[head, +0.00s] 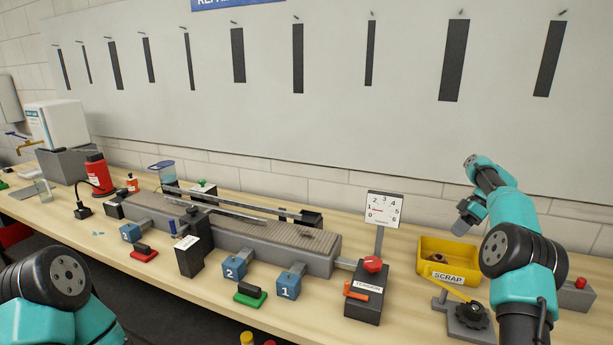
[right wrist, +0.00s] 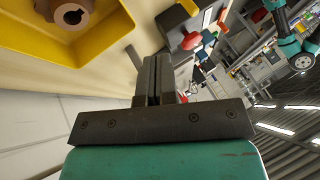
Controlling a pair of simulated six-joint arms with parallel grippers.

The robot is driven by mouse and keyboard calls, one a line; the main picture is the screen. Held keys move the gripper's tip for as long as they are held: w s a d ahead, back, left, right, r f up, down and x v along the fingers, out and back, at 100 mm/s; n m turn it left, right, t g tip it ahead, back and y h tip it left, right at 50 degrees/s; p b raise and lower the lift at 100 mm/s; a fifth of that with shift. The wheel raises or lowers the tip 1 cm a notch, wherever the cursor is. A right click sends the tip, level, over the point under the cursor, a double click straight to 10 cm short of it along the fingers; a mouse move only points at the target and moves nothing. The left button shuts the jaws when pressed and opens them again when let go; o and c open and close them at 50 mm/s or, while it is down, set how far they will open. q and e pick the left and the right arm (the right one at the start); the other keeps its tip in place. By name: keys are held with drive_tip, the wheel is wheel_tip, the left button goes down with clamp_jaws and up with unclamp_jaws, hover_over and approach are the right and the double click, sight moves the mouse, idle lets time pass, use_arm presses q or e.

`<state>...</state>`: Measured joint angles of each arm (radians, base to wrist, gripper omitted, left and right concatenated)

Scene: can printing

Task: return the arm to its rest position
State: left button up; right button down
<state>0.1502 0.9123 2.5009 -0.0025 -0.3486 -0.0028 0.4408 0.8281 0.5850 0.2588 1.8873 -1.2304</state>
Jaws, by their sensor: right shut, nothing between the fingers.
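My right arm, teal and black, rises at the right of the head view. Its grey gripper (head: 464,226) hangs above the yellow scrap bin (head: 462,245), apart from it. In the right wrist view the two dark fingers (right wrist: 158,62) are shut together with nothing between them. A brown part with a hole (right wrist: 68,10) lies inside the yellow bin (right wrist: 88,50); it also shows in the head view (head: 437,258). Of my left arm only a teal and black joint shows at the lower left; its gripper is out of frame.
A grey conveyor machine (head: 300,238) runs along the bench, with blue numbered blocks (head: 290,283) before it. A tension box with a red knob (head: 372,265) and a dial (head: 384,208) stand left of the bin. A lever device (head: 468,318) is in front of the bin.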

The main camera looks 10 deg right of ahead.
drive_tip(key=x, duration=1)
drive_tip(key=shift+a, duration=0.25)
drive_tip(key=shift+d+r, duration=0.1)
drive_tip(key=shift+r, duration=0.05)
